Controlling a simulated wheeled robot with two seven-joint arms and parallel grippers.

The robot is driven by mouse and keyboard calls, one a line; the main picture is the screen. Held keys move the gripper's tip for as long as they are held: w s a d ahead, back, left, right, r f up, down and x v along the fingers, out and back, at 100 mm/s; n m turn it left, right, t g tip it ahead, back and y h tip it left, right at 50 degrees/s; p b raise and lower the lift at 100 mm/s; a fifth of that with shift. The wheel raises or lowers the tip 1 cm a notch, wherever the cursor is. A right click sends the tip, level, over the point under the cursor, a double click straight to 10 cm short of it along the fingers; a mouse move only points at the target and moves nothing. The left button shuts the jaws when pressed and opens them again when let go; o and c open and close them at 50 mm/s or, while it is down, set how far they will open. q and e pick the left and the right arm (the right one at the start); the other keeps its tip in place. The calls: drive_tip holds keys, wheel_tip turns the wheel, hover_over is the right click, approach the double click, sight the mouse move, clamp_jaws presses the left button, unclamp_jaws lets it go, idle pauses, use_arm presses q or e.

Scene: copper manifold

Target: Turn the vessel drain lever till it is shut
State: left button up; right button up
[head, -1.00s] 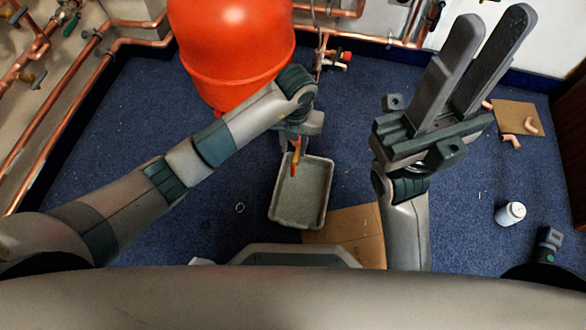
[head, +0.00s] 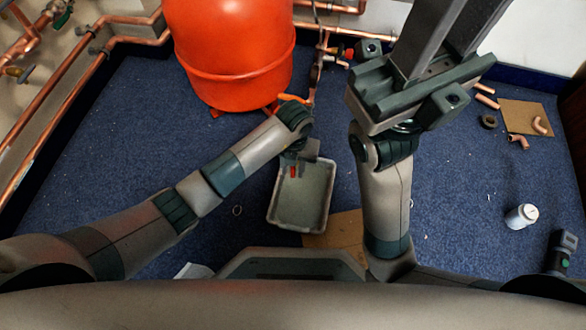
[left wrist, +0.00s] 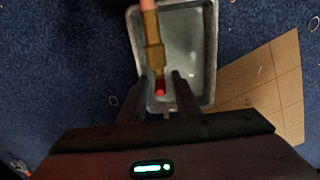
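The red expansion vessel (head: 228,50) stands at the back. In the left wrist view a brass valve body (left wrist: 152,55) on a copper pipe points down over a grey tray, with a small red part (left wrist: 160,92), seemingly the drain lever, at its lower end. The red part also shows in the head view (head: 293,172), just below my left gripper (head: 300,153). The left gripper's fingers (left wrist: 161,80) are apart, one on each side of the red part, with no clear contact. My right gripper (head: 458,30) is raised, empty, its fingers apart and their tips out of frame.
The grey tray (head: 328,205) lies on the blue carpet beneath the valve, partly over cardboard (head: 345,230). Copper pipes (head: 120,42) run along the left wall. A white can (head: 521,216) and a board (head: 527,117) with fittings lie at right.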

use_arm(q)
clamp_jaws()
